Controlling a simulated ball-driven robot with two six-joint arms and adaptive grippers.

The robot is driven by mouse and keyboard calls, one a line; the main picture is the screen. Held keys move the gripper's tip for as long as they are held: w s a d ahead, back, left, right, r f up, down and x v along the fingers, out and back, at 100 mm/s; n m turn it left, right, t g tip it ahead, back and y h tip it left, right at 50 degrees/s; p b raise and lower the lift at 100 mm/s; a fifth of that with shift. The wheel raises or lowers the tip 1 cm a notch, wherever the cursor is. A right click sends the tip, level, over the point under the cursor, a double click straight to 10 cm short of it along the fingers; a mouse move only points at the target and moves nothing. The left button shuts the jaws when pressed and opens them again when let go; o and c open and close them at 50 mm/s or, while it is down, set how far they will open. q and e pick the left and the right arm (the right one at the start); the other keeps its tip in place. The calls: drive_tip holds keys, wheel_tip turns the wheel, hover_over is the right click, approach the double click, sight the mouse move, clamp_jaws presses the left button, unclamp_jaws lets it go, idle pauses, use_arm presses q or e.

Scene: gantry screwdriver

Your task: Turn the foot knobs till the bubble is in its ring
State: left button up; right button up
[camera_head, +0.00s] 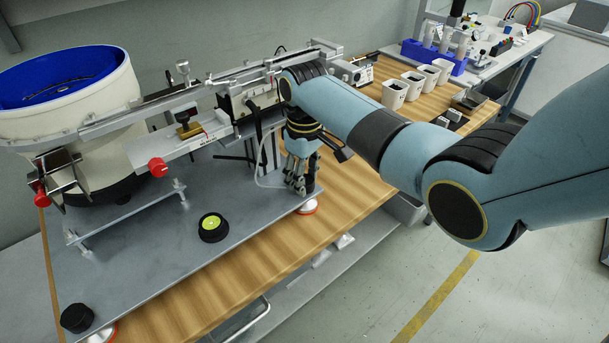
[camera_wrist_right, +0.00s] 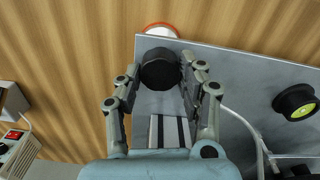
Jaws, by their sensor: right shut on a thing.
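The bubble level (camera_head: 213,227) is a black round housing with a yellow-green face, on the grey base plate (camera_head: 150,262). It also shows at the right of the wrist view (camera_wrist_right: 296,103); the bubble is too small to place against its ring. One black foot knob (camera_head: 77,318) stands at the plate's near left corner. Another black foot knob (camera_wrist_right: 160,72) is at the plate's right corner, above a red and white foot (camera_wrist_right: 160,30). My right gripper (camera_head: 300,186) points down there, its fingers on both sides of that knob, shut on it. My left gripper is out of view.
A blue-lined feeder bowl (camera_head: 118,90) and a rail with red knobs (camera_head: 158,167) stand over the plate. A cable (camera_wrist_right: 238,120) runs close to the gripper. White bins (camera_head: 394,94) stand at the back right. The wooden bench (camera_head: 235,275) is clear in front.

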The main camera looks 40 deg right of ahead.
drive_tip(key=c, duration=0.3)
drive_tip(key=shift+r+m+p, duration=0.2)
drive_tip(key=shift+m+p, duration=0.8)
drive_tip(key=shift+p, duration=0.1)
drive_tip(key=m+p, duration=0.2)
drive_tip(key=shift+m, duration=0.3)
drive_tip(key=m+p, duration=0.2)
drive_tip(key=m, duration=0.1)
drive_tip(key=shift+f+m, duration=0.1)
drive_tip(key=shift+m, duration=0.2)
drive_tip(key=shift+d+m+p, duration=0.1)
drive_tip(key=shift+m+p, duration=0.35)
drive_tip(key=shift+m, duration=0.75)
drive_tip(key=shift+f+m, duration=0.1)
drive_tip(key=shift+m, duration=0.2)
